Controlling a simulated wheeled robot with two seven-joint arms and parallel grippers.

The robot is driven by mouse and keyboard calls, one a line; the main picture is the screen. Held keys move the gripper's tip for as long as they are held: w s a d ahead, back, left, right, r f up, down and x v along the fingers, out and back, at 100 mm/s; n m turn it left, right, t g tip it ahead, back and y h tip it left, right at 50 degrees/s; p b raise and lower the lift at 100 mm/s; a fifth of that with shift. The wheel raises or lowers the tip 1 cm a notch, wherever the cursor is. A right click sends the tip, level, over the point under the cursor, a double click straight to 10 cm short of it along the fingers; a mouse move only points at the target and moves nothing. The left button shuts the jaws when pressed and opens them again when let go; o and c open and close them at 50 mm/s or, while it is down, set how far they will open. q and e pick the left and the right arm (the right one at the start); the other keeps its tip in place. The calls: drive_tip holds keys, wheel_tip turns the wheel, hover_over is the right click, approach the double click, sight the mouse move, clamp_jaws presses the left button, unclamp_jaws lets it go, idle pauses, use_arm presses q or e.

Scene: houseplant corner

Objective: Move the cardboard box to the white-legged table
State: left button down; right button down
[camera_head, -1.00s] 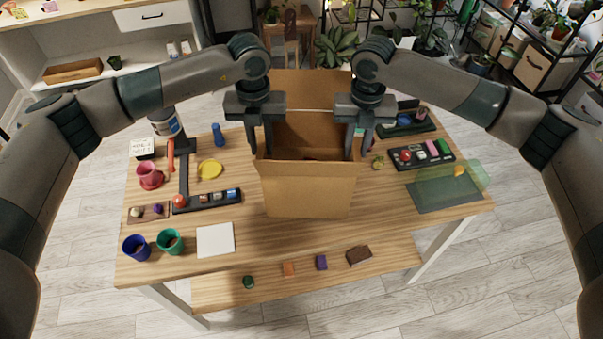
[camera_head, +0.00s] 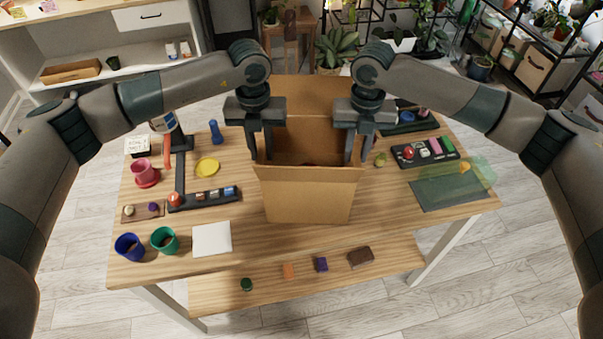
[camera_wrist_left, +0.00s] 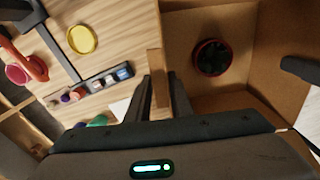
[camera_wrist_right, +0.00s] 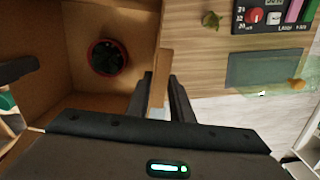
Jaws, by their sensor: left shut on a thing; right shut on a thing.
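The open cardboard box (camera_head: 308,197) is upright over the middle of the wooden-topped table (camera_head: 385,222) with white legs (camera_head: 443,250). My left gripper (camera_head: 259,150) is shut on its left wall, and my right gripper (camera_head: 358,150) is shut on its right wall. The left wrist view shows the box wall between the left fingers (camera_wrist_left: 160,80); the right wrist view shows the same at the right fingers (camera_wrist_right: 162,82). A round dark pot with a red rim (camera_wrist_left: 212,57) is inside the box. The box's underside is hidden, so I cannot tell whether it touches the tabletop.
Left of the box are a blue mug (camera_head: 130,247), a green mug (camera_head: 164,241), a yellow disc (camera_head: 207,166) and a white square (camera_head: 211,239). Right are a black tray (camera_head: 425,153) and a dark mat (camera_head: 445,193). Several small pieces lie along the front ledge (camera_head: 215,296).

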use_arm(q)
drive_tip(key=shift+a+f+b, duration=0.15)
drive_tip(key=shift+f+b, duration=0.2)
drive_tip(key=shift+f, duration=0.15)
use_arm(e)
drive_tip(key=shift+d+f, duration=0.2)
drive_tip(key=shift+f, duration=0.3)
use_arm(q)
drive_tip(key=c, duration=1.6)
unclamp_jaws()
use_arm(e)
drive_tip(key=c, duration=1.6)
unclamp_jaws()
use_arm(q)
drive_tip(key=shift+o, duration=0.2)
drive_tip(key=shift+r, duration=0.1)
use_arm(e)
drive_tip(key=shift+o, duration=0.2)
drive_tip(key=shift+a+r, duration=0.1)
use_arm(q)
drive_tip(key=shift+r, duration=0.1)
use_arm(e)
drive_tip(key=shift+a, duration=0.1)
use_arm(q)
wheel_tip(320, 180, up, 12)
use_arm(e)
wheel_tip(320, 180, up, 12)
